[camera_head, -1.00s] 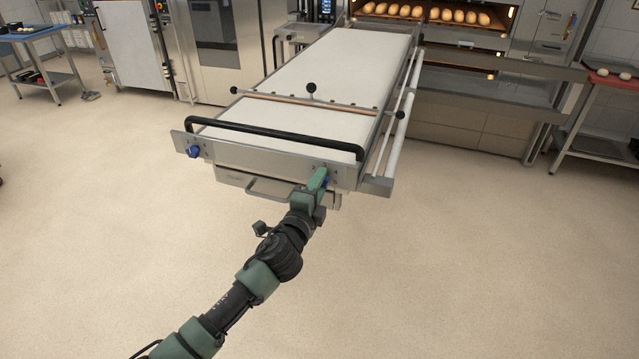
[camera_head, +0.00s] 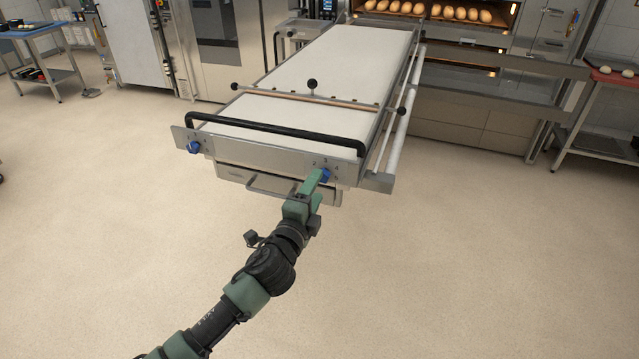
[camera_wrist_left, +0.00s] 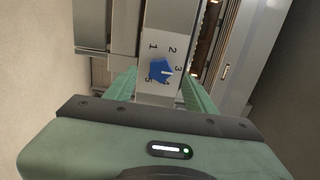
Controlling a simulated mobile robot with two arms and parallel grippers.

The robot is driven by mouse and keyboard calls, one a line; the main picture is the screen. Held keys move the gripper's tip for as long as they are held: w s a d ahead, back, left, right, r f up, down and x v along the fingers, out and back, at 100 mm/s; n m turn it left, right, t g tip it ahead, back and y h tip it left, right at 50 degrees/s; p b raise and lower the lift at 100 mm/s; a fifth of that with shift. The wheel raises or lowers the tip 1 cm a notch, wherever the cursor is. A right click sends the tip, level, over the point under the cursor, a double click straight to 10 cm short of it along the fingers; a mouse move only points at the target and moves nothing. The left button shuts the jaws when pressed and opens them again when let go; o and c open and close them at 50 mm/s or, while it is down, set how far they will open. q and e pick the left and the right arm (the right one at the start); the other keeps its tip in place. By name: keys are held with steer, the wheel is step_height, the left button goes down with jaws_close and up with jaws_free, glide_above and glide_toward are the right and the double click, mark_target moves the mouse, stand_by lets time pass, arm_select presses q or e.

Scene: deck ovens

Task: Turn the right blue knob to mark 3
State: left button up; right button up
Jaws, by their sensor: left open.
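The right blue knob (camera_head: 325,174) sits on the steel front panel (camera_head: 258,158) of the loader, with numbered marks around it. In the left wrist view the knob (camera_wrist_left: 158,71) shows marks 1 to 5, and its white pointer points right, close to mark 3. My left gripper (camera_head: 314,184) is just in front of the knob. It is open, with its green fingers on either side of the knob and gaps between them and it. The left blue knob (camera_head: 194,147) is at the panel's other end. My right gripper is not in view.
A black bar handle (camera_head: 275,126) runs above the panel, and a lower metal handle (camera_head: 270,188) juts out below it. The white loader belt (camera_head: 325,70) leads back to the oven with bread (camera_head: 440,12). The floor around is clear.

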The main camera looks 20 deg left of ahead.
arm_select(q)
steer(key=s, duration=0.3)
steer(key=shift+s+a, duration=0.1)
steer(key=shift+s, duration=0.3)
step_height(320, 180, down, 19)
steer(key=s+a+n+g, duration=0.2)
steer(key=a+n+g, duration=0.1)
steer(key=g, duration=0.1)
steer(key=s+a+f+n+g, duration=0.15)
steer(key=s+f, duration=0.25)
steer(key=f, duration=0.4)
steer(key=s+f+n+g+y, duration=0.1)
steer(key=s+f+n+g, duration=0.1)
steer(key=s+f, duration=0.4)
steer(key=s+a+f+n+g, duration=0.1)
steer(key=s+f+n+g, duration=0.15)
steer(key=f, duration=0.65)
steer(key=s+f+n+g, duration=0.2)
steer(key=s+f, duration=0.4)
steer(key=s, duration=0.6)
steer(key=s+d+f+n+g, duration=0.1)
steer(key=s+f, duration=0.5)
steer(key=s, duration=0.7)
steer(key=s+d+f+n+g, duration=0.1)
steer(key=s+f+n+g, duration=0.3)
steer(key=s, duration=0.8)
step_height(320, 180, down, 2)
steer(key=shift+s+f, duration=0.15)
steer(key=shift+s, duration=0.05)
